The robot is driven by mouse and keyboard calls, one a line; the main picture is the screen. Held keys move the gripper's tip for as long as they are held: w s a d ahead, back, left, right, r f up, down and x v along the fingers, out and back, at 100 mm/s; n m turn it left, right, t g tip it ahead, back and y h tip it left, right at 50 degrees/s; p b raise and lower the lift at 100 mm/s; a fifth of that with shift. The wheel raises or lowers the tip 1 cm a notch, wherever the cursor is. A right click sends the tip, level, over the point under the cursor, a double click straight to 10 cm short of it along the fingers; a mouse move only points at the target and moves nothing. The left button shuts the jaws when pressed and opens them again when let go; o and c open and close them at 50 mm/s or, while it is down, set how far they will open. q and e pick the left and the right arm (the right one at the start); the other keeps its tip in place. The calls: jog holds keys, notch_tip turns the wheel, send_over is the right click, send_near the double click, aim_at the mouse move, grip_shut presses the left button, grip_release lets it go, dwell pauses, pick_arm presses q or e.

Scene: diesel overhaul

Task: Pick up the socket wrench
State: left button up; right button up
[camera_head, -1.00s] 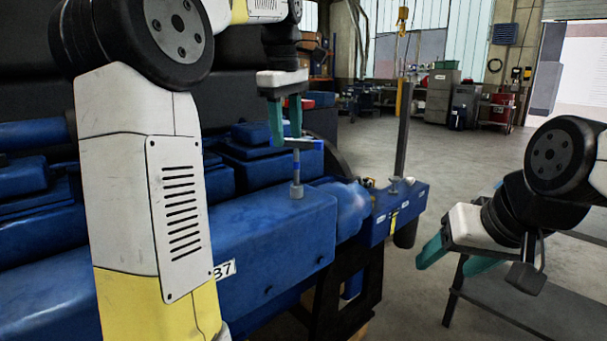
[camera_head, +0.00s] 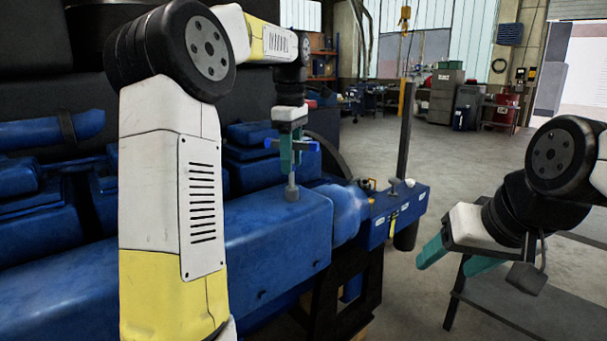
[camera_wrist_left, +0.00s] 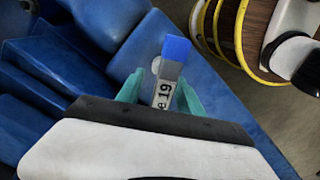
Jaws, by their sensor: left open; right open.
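The socket wrench (camera_head: 291,181) stands upright on the blue engine housing (camera_head: 270,240), its socket end down and its blue-ended crossbar on top. In the left wrist view its handle (camera_wrist_left: 175,50) shows a blue end and a white label reading "e 19". My left gripper (camera_head: 290,158) points down over the wrench top with green fingers. In the left wrist view the fingers (camera_wrist_left: 160,92) are open, one on either side of the handle. Contact cannot be told. My right gripper (camera_head: 450,258) is open and empty, off to the right, away from the wrench.
A blue block with small parts (camera_head: 398,205) juts out right of the engine. A dark upright post (camera_head: 405,130) stands behind it. A grey table (camera_head: 530,310) lies below my right arm. Open floor (camera_head: 470,160) stretches beyond.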

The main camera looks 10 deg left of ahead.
pick_arm(q)
jog(key=shift+f, duration=0.25)
grip_shut()
dwell(1.3)
